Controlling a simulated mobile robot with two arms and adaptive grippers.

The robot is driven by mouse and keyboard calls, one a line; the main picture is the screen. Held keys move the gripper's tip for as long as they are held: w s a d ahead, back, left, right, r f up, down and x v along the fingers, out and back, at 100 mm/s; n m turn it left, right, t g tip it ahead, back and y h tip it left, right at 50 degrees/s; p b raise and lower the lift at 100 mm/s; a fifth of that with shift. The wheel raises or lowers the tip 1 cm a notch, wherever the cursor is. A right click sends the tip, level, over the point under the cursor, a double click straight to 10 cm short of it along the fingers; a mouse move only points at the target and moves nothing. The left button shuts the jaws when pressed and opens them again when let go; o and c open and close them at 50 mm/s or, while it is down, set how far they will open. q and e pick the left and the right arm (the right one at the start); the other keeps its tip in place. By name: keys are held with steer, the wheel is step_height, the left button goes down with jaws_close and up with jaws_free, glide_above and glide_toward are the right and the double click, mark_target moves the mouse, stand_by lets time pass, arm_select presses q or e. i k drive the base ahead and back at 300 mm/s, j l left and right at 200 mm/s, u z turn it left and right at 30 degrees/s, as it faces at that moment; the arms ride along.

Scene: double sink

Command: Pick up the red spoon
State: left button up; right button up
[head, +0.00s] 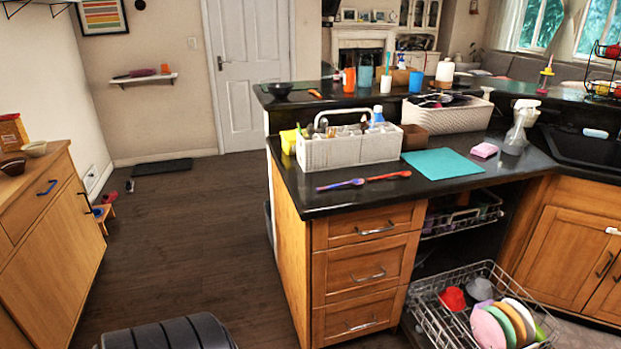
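The red spoon (389,176) lies on the black countertop (308,198), near its front edge. A blue-purple spoon (341,184) lies to its left, almost in line with it; whether the two touch is too small to tell. The white caddy (352,150) stands behind the spoons, and the teal mat (443,163) lies to the right of the red spoon. Neither of my grippers shows in the head view. Nothing covers the red spoon.
Below the counter are wooden drawers (366,272) and a pulled-out dish rack (455,322) with several bowls and plates. A spray bottle (521,127) and pink sponge (484,150) stand right of the mat. The floor (180,235) left of the counter is mostly clear.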

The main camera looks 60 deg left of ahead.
mark_target(405, 173)
steer(key=u, duration=1.45)
